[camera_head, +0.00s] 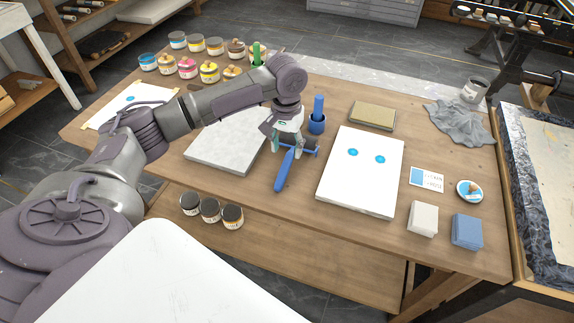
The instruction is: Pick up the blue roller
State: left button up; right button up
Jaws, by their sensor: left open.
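The blue roller lies on the wooden table (345,88), its blue handle (284,172) pointing toward the table's front edge. Its thin blue frame shows just right of my gripper. My left gripper (287,150) is open and points down over the rear end of the handle, with its fingers close to it. I cannot tell whether the fingers touch it. The gripper hides part of the roller's far end. My right gripper is not in view.
A grey slab (225,145) lies left of the roller, and a white slab (362,190) with two blue dots lies right. A blue upright cylinder (318,108) stands in a blue cup behind. Several ink jars (187,68) stand at the back left. A grey cloth (460,122) lies right.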

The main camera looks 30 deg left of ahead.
aim_at(287, 159)
pick_arm(q)
jog(key=f, duration=0.7)
jog(key=shift+w, duration=0.2)
jog(key=shift+r, duration=0.1)
grip_shut()
